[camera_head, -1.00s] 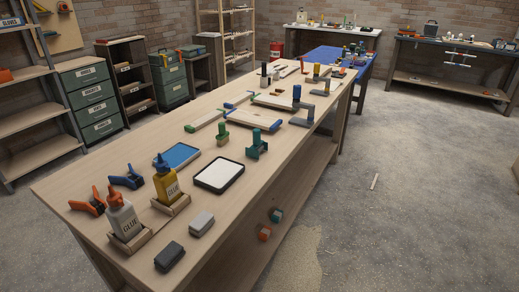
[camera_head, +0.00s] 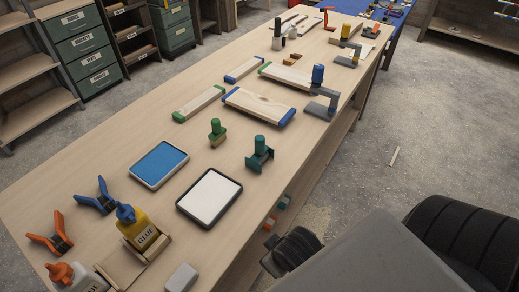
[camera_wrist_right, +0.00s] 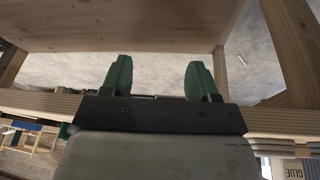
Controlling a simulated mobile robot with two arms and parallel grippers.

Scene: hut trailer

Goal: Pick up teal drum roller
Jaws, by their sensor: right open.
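The teal drum roller (camera_head: 260,153) stands upright on the wooden workbench (camera_head: 110,165), near its right edge, with its round teal handle on top. My right arm comes in at the lower right of the head view, below and to the right of the roller and apart from it. In the right wrist view my right gripper (camera_wrist_right: 159,64) has its two green fingers spread with nothing between them, facing the bench's wooden underframe. I cannot make out the roller in that view. My left gripper is not in view.
A smaller green-handled tool (camera_head: 217,132) stands left of the roller. A white pad tray (camera_head: 209,197) and a blue pad tray (camera_head: 159,164) lie nearer. A yellow glue bottle (camera_head: 139,228) stands in front. Boards with coloured end caps lie behind. The bench edge lies beside my arm.

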